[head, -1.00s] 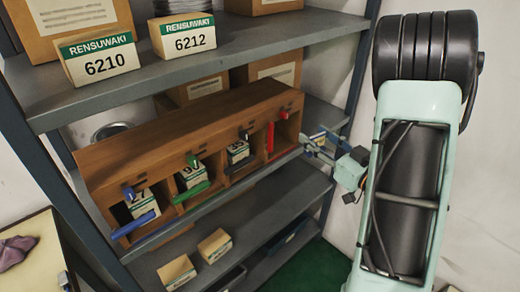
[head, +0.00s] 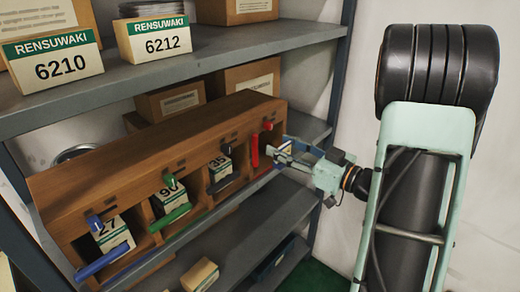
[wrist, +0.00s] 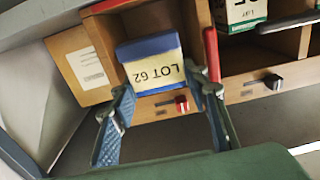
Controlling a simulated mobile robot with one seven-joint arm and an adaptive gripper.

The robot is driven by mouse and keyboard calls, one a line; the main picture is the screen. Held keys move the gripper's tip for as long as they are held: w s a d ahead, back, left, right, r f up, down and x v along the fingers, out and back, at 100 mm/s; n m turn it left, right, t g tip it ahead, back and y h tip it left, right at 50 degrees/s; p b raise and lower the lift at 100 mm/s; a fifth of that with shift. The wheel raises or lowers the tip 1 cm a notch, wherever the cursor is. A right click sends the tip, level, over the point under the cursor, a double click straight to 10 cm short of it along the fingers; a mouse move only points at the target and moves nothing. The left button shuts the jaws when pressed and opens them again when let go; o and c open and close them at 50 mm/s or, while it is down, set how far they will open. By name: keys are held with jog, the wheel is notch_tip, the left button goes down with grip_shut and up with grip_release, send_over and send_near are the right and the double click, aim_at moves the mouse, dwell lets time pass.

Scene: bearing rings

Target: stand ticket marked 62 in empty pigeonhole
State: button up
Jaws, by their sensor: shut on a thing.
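The ticket marked LOT 62 (wrist: 155,72), a cream block with a blue edge, is between the fingers of my gripper (wrist: 163,94) in the wrist view. My gripper (head: 280,152) is at the right end of the wooden pigeonhole rack (head: 150,158) in the head view. The ticket is at the mouth of the rightmost pigeonhole, the one with the red knob (head: 268,126); I cannot tell how far inside it is. A red bar (head: 255,150) stands upright at that hole's left side; in the wrist view the red bar (wrist: 211,55) is right beside a finger.
The other pigeonholes hold tickets, including 27 (head: 106,229) and 35 (head: 221,163). Blue (head: 103,261), green (head: 170,217) and black bars slope out in front of them. Boxes 6210 (head: 60,69) and 6212 (head: 155,43) stand on the shelf above. A small box (head: 200,274) lies below.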

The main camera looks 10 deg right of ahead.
jog(key=x, duration=0.7)
jog(key=shift+w+a, duration=0.2)
jog(key=shift+w+a+f+b, duration=0.15)
jog(key=shift+f+b, duration=0.25)
jog(key=shift+f, duration=1.35)
jog(key=shift+f, duration=0.15)
jog(key=o, duration=0.7)
jog(key=shift+f, duration=0.1)
jog(key=shift+o, duration=1.1)
